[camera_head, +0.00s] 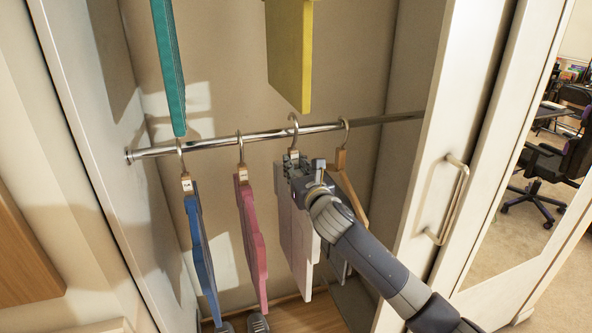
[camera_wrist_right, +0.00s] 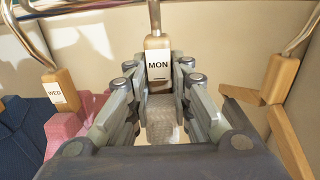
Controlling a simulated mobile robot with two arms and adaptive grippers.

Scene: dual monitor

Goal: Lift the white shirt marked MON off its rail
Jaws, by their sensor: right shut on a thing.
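The white shirt (camera_head: 303,248) hangs from a hooked hanger on the metal rail (camera_head: 225,140), between a pink shirt and an empty-looking wooden hanger. Its wooden hanger neck bears the label MON (camera_wrist_right: 158,65), readable in the right wrist view. My right gripper (camera_head: 297,164) comes from the lower right and is shut on this neck, one finger on each side, just below the hook. In the head view the hook still loops over the rail. The gripper and forearm hide part of the shirt. My left gripper is not in view.
A blue shirt (camera_head: 202,250) and a pink shirt (camera_head: 251,240) hang to the left; the blue one's label is unreadable. A wooden hanger (camera_head: 349,190) is close on the right. Teal (camera_head: 169,70) and yellow (camera_head: 290,50) garments hang above. The door handle (camera_head: 452,200) is at right.

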